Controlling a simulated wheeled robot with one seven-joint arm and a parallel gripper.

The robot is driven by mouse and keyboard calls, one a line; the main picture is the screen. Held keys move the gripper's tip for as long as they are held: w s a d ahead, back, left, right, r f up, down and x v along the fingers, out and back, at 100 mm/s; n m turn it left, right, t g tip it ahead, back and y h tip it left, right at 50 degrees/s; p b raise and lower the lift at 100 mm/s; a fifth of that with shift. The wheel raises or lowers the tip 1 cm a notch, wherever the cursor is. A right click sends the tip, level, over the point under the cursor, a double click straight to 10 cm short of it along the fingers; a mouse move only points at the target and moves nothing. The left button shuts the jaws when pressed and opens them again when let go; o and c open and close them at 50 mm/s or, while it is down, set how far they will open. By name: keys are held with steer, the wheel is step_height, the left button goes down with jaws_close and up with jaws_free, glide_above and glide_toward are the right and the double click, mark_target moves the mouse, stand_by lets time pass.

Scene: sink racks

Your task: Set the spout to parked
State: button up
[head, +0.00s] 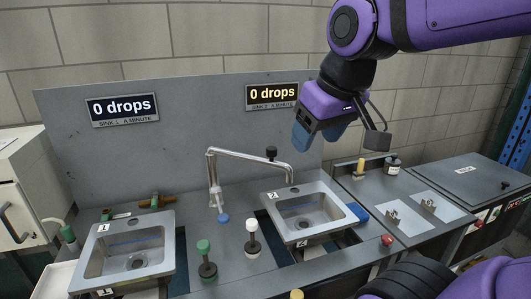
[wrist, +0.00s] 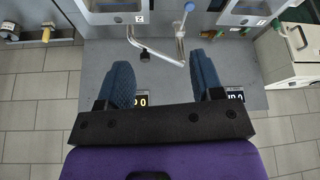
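The spout (head: 245,156) is a bent metal pipe on a post between the two sinks. Its arm reaches right and its outlet end bends down over sink 2 (head: 337,222). A black knob (head: 271,153) stands on the arm near that end. In the wrist view the spout (wrist: 158,52) shows between and beyond my fingers, with the knob (wrist: 145,56) nearer the left finger. My gripper (head: 316,140) has blue fingers and is up and to the right of the knob, in front of the backboard. In the wrist view my gripper (wrist: 160,60) is open and empty.
Sink 1 (head: 163,232) is at the left. A blue-tipped part (head: 223,218), a green knob (head: 203,246) and a white knob (head: 251,226) stand between the sinks. The backboard (head: 180,140) carries two "0 drops" displays.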

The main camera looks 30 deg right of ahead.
steer(key=w+d+n+g, duration=0.2)
steer(key=w+d, duration=0.1)
steer(key=w, duration=1)
steer(key=n+g, duration=0.2)
steer(key=g, duration=0.1)
glide_above(272, 147)
step_height(272, 147, down, 6)
steer(key=shift+s+a+f, duration=0.15)
step_height(272, 147, down, 10)
steer(key=shift+f, duration=0.25)
jaws_close()
